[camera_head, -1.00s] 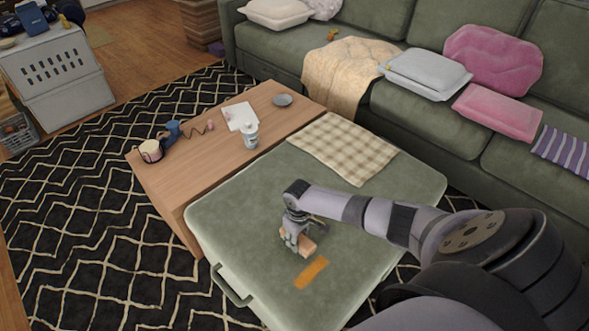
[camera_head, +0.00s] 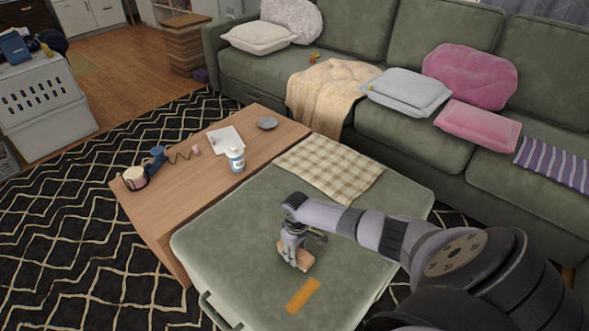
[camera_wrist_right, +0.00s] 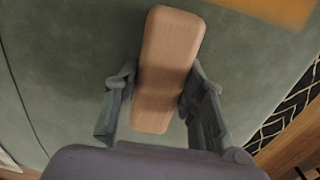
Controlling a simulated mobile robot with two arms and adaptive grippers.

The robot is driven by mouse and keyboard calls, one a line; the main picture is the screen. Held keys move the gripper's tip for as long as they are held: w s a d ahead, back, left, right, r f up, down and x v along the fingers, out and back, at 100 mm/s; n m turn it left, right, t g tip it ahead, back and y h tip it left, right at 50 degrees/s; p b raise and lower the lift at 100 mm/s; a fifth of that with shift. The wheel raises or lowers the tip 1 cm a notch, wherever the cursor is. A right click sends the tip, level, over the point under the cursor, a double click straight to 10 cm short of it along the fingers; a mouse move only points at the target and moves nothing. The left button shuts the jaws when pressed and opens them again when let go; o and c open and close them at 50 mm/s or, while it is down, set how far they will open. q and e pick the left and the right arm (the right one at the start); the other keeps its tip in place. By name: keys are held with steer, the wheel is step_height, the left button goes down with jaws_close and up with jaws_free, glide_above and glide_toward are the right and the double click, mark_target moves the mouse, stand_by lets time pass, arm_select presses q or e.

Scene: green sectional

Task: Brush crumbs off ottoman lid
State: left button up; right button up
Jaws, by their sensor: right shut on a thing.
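The green ottoman lid (camera_head: 235,235) is a broad, flat, soft-looking top in the lower middle of the head view. A flat orange strip (camera_head: 303,295) lies on it near the front; part of it also shows in the right wrist view (camera_wrist_right: 265,8). I cannot make out separate crumbs. My right gripper (camera_head: 295,258) is shut on a wooden brush block (camera_head: 304,261), behind the strip and low over the lid. The block also shows between the fingers in the wrist view (camera_wrist_right: 168,65). Whether it touches the lid is unclear. My left gripper is not in view.
A checked cloth (camera_head: 330,168) lies on the ottoman's far end. A wooden table (camera_head: 190,195) adjoins its left side, holding a white bottle (camera_head: 236,160), a mug (camera_head: 134,178) and a small dish (camera_head: 267,123). The green sofa (camera_head: 420,145) stands behind. The lid's left part is clear.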

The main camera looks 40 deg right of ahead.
mark_target(310, 259)
steer(key=shift+s+d+f, duration=0.1)
steer(key=shift+s+d, duration=0.05)
steer(key=shift+d, duration=0.05)
steer(key=s+p, duration=0.4)
steer(key=shift+s+d, duration=0.4)
steer(key=shift+s+d+p, duration=0.1)
steer(key=shift+s+p, duration=0.55)
steer(key=shift+s+a+p, duration=0.1)
steer(key=shift+a+p, duration=0.3)
steer(key=shift+a, duration=0.15)
steer(key=a, duration=0.1)
steer(key=a+p, duration=0.1)
steer(key=a, duration=0.1)
steer(key=shift+s+a+p, duration=0.25)
steer(key=shift+p, duration=0.15)
steer(key=shift+a+p, duration=0.3)
steer(key=shift+a, duration=0.5)
